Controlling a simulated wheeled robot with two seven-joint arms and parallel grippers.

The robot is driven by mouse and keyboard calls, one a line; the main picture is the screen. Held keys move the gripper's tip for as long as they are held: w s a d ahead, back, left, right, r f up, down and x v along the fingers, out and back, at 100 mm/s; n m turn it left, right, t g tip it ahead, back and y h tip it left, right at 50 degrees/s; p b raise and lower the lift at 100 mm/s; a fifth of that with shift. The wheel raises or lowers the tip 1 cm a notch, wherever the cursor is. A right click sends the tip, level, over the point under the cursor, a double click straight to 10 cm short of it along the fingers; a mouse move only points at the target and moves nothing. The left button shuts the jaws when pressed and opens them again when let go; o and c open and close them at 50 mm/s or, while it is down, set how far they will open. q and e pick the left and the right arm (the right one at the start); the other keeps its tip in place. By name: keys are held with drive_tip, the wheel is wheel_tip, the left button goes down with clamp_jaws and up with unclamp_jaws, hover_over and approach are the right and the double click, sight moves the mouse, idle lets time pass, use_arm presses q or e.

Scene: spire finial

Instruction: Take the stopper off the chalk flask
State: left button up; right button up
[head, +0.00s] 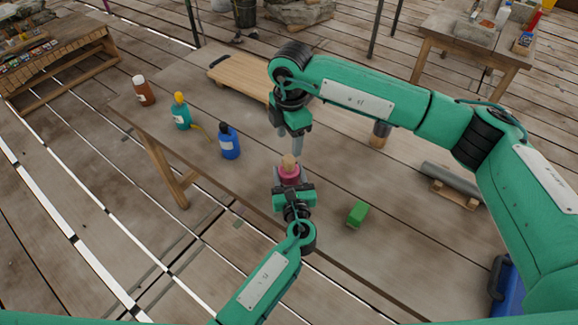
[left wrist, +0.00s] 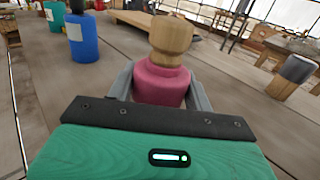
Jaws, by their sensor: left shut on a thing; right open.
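A pink flask (head: 289,176) with a tan wooden stopper (head: 288,162) is near the middle of the head view, by the table's front edge. The stopper is seated in its neck. My left gripper (head: 291,181) is shut around the flask's body, one finger on each side. In the left wrist view the flask (left wrist: 160,84) is upright between the fingers, with the stopper (left wrist: 171,38) on top. The flask's base is hidden, so I cannot tell whether it touches the table. My right gripper (head: 290,147) is open, pointing down just above the stopper, apart from it.
On the table (head: 330,215) stand a blue bottle (head: 229,144), a teal bottle with yellow top (head: 181,114) and a brown bottle (head: 144,92). A wooden board (head: 240,75) lies behind. A green block (head: 357,214) and a grey cylinder on a wooden rest (head: 450,180) are right.

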sight(289, 159)
wheel_tip(289, 159, down, 8)
drive_tip(key=m+y, duration=0.1)
drive_tip(key=m, duration=0.3)
drive_tip(key=shift+f+y, duration=0.1)
drive_tip(key=shift+y, duration=0.2)
idle(0.3)
drive_tip(key=shift+c, duration=0.3)
drive_tip(key=c, duration=1.1)
drive_tip(key=shift+c, duration=0.2)
drive_tip(key=shift+r, duration=1.2)
